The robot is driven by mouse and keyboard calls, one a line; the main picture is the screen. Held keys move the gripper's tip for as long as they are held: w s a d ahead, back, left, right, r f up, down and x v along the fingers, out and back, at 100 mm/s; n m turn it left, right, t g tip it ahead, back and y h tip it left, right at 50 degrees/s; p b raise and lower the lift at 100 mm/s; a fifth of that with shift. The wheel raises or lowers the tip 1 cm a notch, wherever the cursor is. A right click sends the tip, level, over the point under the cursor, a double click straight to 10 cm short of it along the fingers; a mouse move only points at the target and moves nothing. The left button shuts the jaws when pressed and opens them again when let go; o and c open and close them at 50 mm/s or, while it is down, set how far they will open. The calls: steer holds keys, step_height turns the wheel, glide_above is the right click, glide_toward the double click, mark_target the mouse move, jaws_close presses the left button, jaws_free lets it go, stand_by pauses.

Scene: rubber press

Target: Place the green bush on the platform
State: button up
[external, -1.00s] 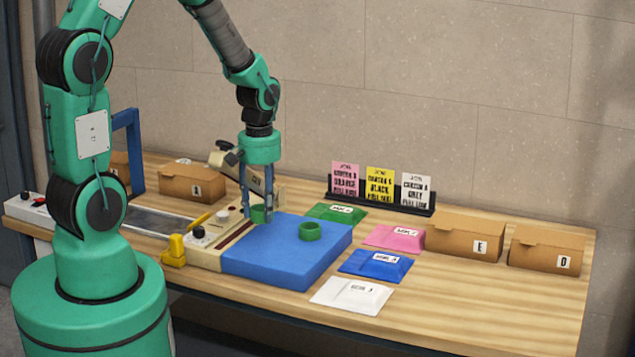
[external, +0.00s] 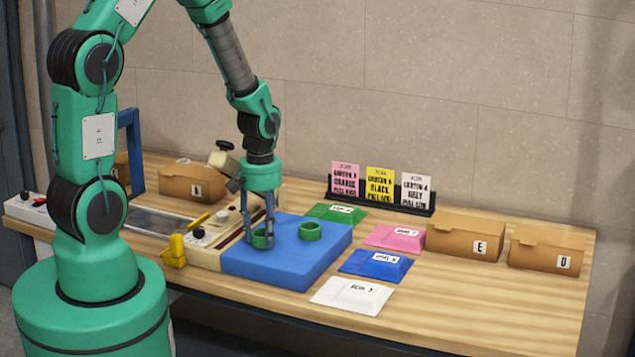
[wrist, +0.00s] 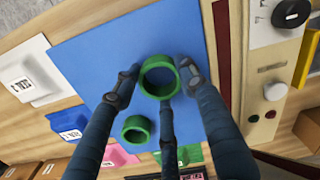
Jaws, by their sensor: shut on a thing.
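My gripper (external: 259,240) points down over the left part of the blue platform (external: 275,270). Its fingers are shut on a green bush (external: 261,243), a short hollow ring. In the wrist view the held bush (wrist: 143,80) sits between the fingers (wrist: 160,88), with its hole facing the camera. It is low over the blue surface; I cannot tell whether it touches. A second green bush (external: 311,236) stands upright on the platform to the right, apart from the gripper. It also shows in the wrist view (wrist: 125,130).
A machine with knobs (external: 205,240) adjoins the platform's left side. Green, pink, blue and white packets (external: 352,297) lie to the right. Cartons (external: 468,240) and a card rack (external: 380,202) stand behind. Bare platform lies in front of the bushes.

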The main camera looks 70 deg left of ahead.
steer(key=shift+f, duration=0.25)
steer(key=shift+f, duration=0.2)
steer(key=o, duration=1)
steer(key=shift+r, duration=0.15)
step_height(320, 180, up, 12)
steer(key=shift+r+p, duration=0.1)
steer(key=shift+p, duration=0.45)
stand_by(0.3)
